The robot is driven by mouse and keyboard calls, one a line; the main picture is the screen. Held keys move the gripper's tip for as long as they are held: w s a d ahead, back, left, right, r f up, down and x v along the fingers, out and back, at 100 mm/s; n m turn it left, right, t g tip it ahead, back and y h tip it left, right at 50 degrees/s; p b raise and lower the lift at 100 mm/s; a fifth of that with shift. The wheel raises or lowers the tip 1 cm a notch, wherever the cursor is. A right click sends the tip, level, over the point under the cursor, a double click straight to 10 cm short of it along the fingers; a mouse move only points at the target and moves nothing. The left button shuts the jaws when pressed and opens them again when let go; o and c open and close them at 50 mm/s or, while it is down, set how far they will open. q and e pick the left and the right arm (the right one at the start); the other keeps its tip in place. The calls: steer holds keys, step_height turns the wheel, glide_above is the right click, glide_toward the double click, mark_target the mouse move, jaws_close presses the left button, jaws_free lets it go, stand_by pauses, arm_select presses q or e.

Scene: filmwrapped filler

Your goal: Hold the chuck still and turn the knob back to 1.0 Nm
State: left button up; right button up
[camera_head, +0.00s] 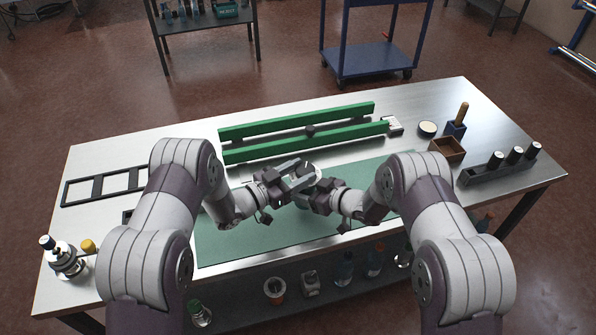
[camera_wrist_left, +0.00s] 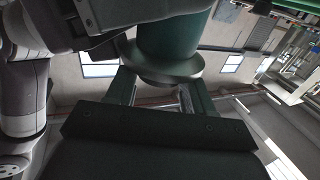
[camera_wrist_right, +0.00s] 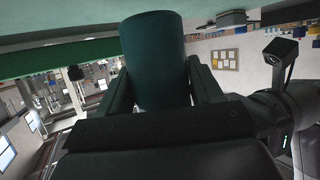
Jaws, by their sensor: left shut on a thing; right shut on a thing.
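My left gripper (camera_head: 296,180) and right gripper (camera_head: 322,192) meet over the green mat, from opposite sides of one small tool. In the left wrist view, the tool has a wide metal collar, which I take as the chuck (camera_wrist_left: 165,74), between the shut fingers. A green cylinder continues above it. In the right wrist view, a dark teal cylinder, which I take as the knob (camera_wrist_right: 155,60), stands between the shut fingers. The grippers hide most of the tool in the head view. I cannot read any torque scale or the 1.0 Nm mark.
The green mat (camera_head: 225,245) covers the middle front of the metal table (camera_head: 90,150). Two green rails (camera_head: 290,122) lie behind the grippers. A wooden box (camera_head: 447,149) and a grey rack with vials (camera_head: 500,167) stand right. A black frame (camera_head: 100,187) lies left.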

arm_select(q)
steer(key=shift+s+d+n+t+y, duration=0.1)
steer(key=shift+n+t+y, duration=0.65)
steer(key=shift+t+y, duration=0.1)
steer(key=shift+s+d+n+t+y, duration=0.1)
steer(key=shift+n+t+y, duration=0.65)
steer(key=shift+t+y, duration=0.1)
steer(key=o, duration=0.8)
steer(key=shift+c, duration=0.2)
arm_select(e)
steer(key=shift+r, duration=0.1)
steer(key=shift+w, duration=0.1)
arm_select(q)
steer(key=v, duration=1.2)
steer(key=shift+d, duration=0.1)
